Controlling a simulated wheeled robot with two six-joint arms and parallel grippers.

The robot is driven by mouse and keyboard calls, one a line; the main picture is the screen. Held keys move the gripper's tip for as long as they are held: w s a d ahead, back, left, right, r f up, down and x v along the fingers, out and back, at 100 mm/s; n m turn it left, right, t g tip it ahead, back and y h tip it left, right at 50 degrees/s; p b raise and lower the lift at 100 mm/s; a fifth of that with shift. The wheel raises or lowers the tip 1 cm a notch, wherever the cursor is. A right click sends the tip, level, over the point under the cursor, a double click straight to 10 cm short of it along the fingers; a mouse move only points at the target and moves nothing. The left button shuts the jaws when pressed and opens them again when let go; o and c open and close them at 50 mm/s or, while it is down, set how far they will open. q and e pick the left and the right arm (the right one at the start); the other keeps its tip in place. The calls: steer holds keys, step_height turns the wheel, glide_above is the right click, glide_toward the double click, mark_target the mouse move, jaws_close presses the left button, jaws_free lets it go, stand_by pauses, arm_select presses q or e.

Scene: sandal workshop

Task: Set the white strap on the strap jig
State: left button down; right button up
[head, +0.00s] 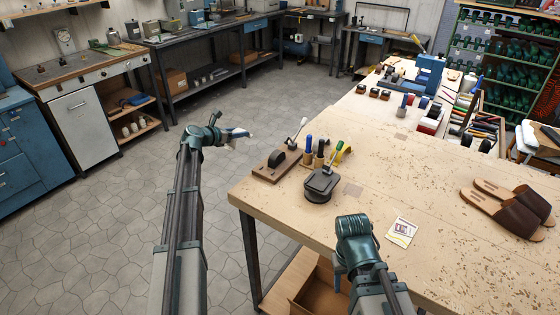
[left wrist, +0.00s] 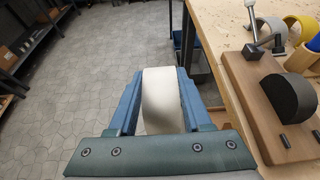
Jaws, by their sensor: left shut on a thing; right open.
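My left gripper (head: 238,133) is shut on the white strap (left wrist: 160,100), a curved white band between its blue fingers in the left wrist view. In the head view the strap is mostly hidden by the gripper, held over the floor just off the table's left edge. The strap jig (head: 266,174) is a wooden block with a black rounded form and a metal lever, at the table's left corner. In the left wrist view the jig (left wrist: 244,88) stands right of the strap, apart from it. My right gripper (head: 340,272) is low by the table's front edge, its fingers barely visible.
Blue- and yellow-handled tools (head: 308,146) and a dark square-topped pot (head: 319,187) stand close right of the jig. A printed card (head: 402,231) and brown sandals (head: 508,207) lie farther right on the table (head: 400,180). The floor left of the table is clear.

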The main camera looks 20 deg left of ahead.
mark_target(278, 151)
arm_select(q)
steer(key=s+d, duration=0.1)
steer(key=d, duration=0.3)
steer(key=s+d, duration=0.2)
steer(key=d, duration=0.2)
steer(key=s+d, duration=0.1)
steer(key=d, duration=0.3)
steer(key=shift+s+d, duration=0.3)
steer(key=shift+d, duration=0.05)
steer(key=shift+d, duration=0.1)
steer(key=shift+s+d, duration=0.15)
steer(key=shift+d, duration=0.1)
steer(key=d, duration=0.1)
steer(key=s+d, duration=0.1)
steer(key=d, duration=0.2)
steer(key=shift+s, duration=0.35)
steer(key=shift+w+a+f+b, duration=0.2)
steer(key=shift+f+b, duration=0.55)
steer(key=shift+b, duration=0.1)
steer(key=shift+a, duration=0.1)
steer(key=shift+f, duration=0.15)
steer(key=shift+c, duration=1.7)
jaws_free()
